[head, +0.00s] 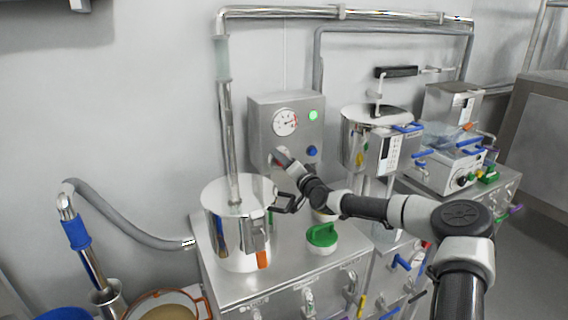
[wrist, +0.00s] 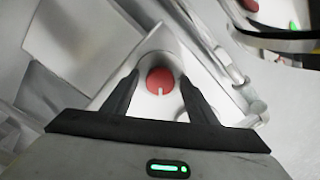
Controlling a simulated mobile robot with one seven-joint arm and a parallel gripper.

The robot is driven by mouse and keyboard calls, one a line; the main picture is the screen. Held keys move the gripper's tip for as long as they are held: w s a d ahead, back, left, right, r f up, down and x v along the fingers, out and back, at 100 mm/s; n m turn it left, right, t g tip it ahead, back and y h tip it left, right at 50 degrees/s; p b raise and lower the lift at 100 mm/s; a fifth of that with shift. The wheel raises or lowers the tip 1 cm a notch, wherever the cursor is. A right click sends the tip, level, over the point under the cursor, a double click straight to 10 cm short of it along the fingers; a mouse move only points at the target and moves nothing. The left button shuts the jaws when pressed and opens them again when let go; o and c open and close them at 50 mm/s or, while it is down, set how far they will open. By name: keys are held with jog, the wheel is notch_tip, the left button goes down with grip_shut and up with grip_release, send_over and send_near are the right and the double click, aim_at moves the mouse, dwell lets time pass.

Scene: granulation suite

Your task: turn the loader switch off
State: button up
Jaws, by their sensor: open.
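The loader switch appears to be the round red knob (wrist: 160,78) in the wrist view, with a white mark pointing down in that picture. It sits on a pale rounded mount. My gripper (wrist: 160,96) is open, one dark finger on each side of the knob, with gaps showing between fingers and knob. I cannot tell the remaining depth to it. In the head view my gripper (head: 285,160) reaches the front of the grey control box (head: 258,118), and the arm hides the switch there.
The box carries a gauge (head: 285,122), a lit green lamp (head: 314,115) and a blue knob (head: 312,151). A steel pot (head: 225,225) with a vertical pipe stands left of my arm. A green-lidded tub (head: 322,236) sits on the cabinet below. A steel hopper (head: 360,130) stands right.

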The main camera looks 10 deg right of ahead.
jog(key=c, duration=1.1)
jog(key=shift+o, duration=0.2)
jog(key=shift+f+n+b, duration=0.15)
jog(key=shift+n+b, duration=0.25)
jog(key=shift+b, duration=0.2)
jog(key=shift+a+r+n+b, duration=0.1)
jog(key=shift+n+b, duration=2.8)
jog(key=shift+n, duration=1.4)
jog(key=shift+r+n+b, duration=0.1)
jog(key=shift+n+b, duration=2.8)
jog(key=shift+n, duration=1.4)
jog(key=o, duration=1.1)
jog(key=shift+c, duration=0.2)
